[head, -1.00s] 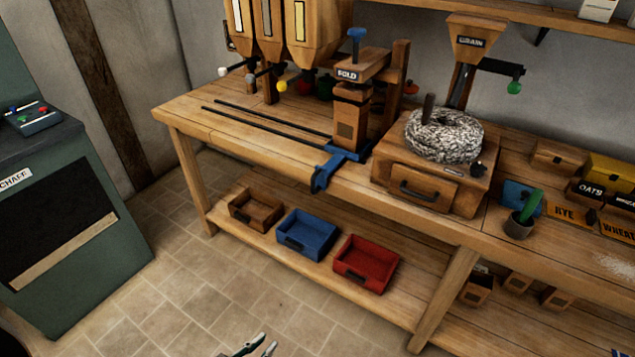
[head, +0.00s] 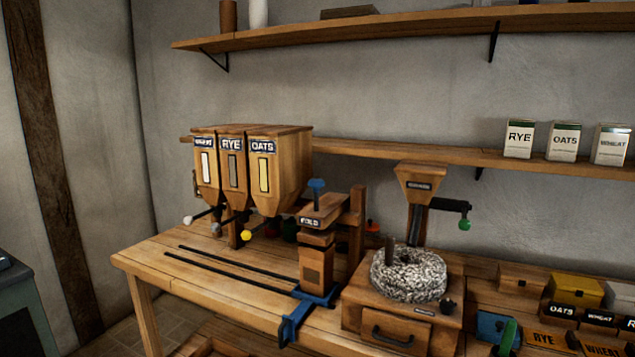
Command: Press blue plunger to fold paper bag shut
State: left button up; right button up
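The blue plunger (head: 316,187) stands up from the top of the wooden fold press (head: 323,209) on the bench. Under the press head is a brown block-like shape (head: 316,262), which may be the paper bag; I cannot tell whether its top is folded. It sits on a blue carriage (head: 312,297) with a blue handle (head: 293,324) at the bench's front edge. Neither of my grippers shows in the head view now.
Two dark rails (head: 225,269) run left from the press. Three grain hoppers (head: 252,170) stand behind them. A millstone (head: 409,274) on a drawer box is close on the right. The bench (head: 180,287) is clear at front left.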

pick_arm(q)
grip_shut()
